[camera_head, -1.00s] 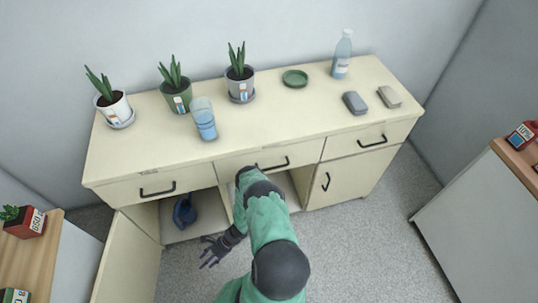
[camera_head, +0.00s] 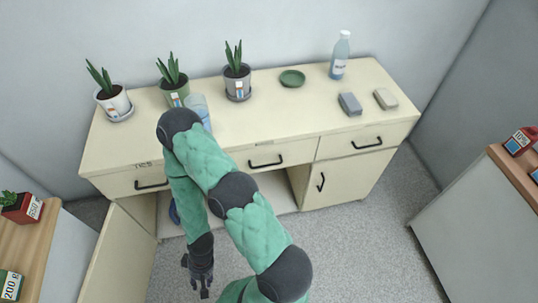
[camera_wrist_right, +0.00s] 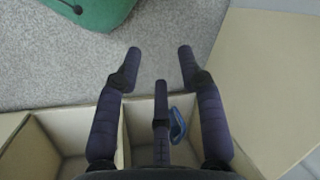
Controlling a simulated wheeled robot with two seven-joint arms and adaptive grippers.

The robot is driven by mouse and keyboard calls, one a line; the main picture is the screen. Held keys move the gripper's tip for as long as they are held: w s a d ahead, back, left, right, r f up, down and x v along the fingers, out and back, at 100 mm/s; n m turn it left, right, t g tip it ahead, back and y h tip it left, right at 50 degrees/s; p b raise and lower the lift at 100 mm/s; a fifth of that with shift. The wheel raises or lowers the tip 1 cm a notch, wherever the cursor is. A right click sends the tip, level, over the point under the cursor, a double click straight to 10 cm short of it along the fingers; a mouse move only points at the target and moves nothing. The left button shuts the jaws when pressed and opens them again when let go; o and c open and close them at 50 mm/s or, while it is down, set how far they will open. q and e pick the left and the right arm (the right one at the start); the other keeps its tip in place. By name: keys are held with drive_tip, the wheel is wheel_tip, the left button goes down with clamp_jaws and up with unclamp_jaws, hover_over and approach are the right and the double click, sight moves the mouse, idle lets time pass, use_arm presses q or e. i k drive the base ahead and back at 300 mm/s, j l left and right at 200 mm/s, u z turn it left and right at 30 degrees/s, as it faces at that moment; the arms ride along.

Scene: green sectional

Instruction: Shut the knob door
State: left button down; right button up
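The cabinet's left door (camera_head: 122,258) is a plain cream panel, swung wide open toward the front left in the head view. I see its inner face and no knob. It also shows as a beige panel (camera_wrist_right: 268,85) on the right of the wrist view. My right gripper (camera_head: 199,284) hangs low in front of the open compartment, right of the door and apart from it. In the wrist view its fingers (camera_wrist_right: 160,58) are spread and empty. The right door (camera_head: 335,182), with a black handle, is shut. My left gripper is not in view.
A blue object (camera_wrist_right: 178,125) sits inside the open compartment, mostly hidden behind my arm in the head view. The cabinet top (camera_head: 255,120) holds plants, a bottle and small items. A wooden-topped counter (camera_head: 38,240) stands left of the door.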

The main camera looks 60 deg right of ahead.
sight(119, 270)
drive_tip(key=k+l+z, duration=0.1)
drive_tip(key=k+z, duration=0.25)
drive_tip(key=k+l+z, duration=0.25)
drive_tip(key=k+z, duration=0.15)
drive_tip(key=z, duration=0.9)
drive_tip(key=j+u, duration=0.6)
drive_tip(key=u, duration=0.25)
drive_tip(key=i+j+u, duration=0.1)
drive_tip(key=j+u, duration=0.15)
drive_tip(key=u, duration=0.15)
